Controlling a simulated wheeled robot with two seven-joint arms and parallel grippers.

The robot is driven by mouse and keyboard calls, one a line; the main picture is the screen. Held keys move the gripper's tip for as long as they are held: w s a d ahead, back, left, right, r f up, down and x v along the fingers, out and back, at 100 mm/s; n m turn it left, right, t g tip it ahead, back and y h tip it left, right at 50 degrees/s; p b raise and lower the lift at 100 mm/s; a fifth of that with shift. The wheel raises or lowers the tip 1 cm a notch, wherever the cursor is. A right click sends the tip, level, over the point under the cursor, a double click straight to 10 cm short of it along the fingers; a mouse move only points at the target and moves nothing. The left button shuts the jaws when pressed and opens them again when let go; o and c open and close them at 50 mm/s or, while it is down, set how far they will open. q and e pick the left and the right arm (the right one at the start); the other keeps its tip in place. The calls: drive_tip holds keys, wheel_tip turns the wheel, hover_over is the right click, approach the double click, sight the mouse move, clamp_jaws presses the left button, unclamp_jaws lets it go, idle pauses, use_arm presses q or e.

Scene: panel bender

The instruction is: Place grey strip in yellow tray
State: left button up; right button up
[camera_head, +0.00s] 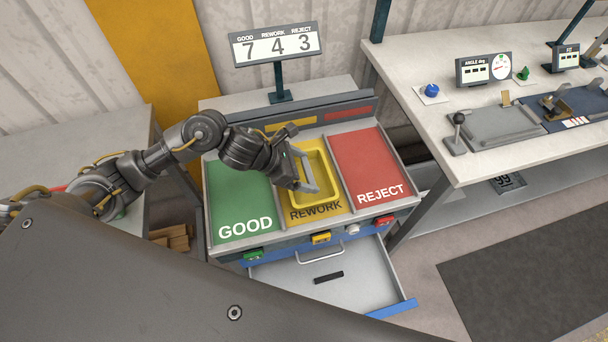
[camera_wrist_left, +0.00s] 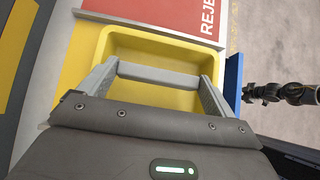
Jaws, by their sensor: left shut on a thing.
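The yellow tray (camera_head: 325,200) is a shallow rounded box on the yellow REWORK panel; it also shows in the left wrist view (camera_wrist_left: 120,45). My left gripper (camera_head: 308,170) is over the tray. In the left wrist view its two fingers (camera_wrist_left: 158,75) stand apart, with the grey strip (camera_wrist_left: 160,76) spanning between their tips. The strip is held over the tray; its exact height above the tray floor is hard to judge. A dark jointed arm end, seemingly my right one (camera_wrist_left: 270,93), shows small at the right of the wrist view; its jaw opening is unclear.
The green GOOD panel (camera_head: 240,200) lies left of the tray, the red REJECT panel (camera_head: 365,165) right. Below, an open drawer (camera_head: 360,285) holds a small dark bar (camera_head: 328,277). A counter sign (camera_head: 277,45) stands behind. A workbench (camera_head: 480,180) is at right.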

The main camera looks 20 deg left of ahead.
sight(304, 177)
use_arm(q)
wheel_tip(304, 177, down, 2)
drive_tip(key=shift+s+f+p, duration=0.1)
drive_tip(key=shift+f+p, duration=0.1)
drive_tip(key=shift+p, duration=0.2)
drive_tip(key=shift+f, duration=0.25)
drive_tip(key=shift+f, duration=0.2)
drive_tip(key=o, duration=0.7)
drive_tip(key=shift+r, duration=0.25)
drive_tip(key=b+v, duration=0.1)
drive_tip(key=v, duration=1.1)
drive_tip(key=shift+b, duration=0.3)
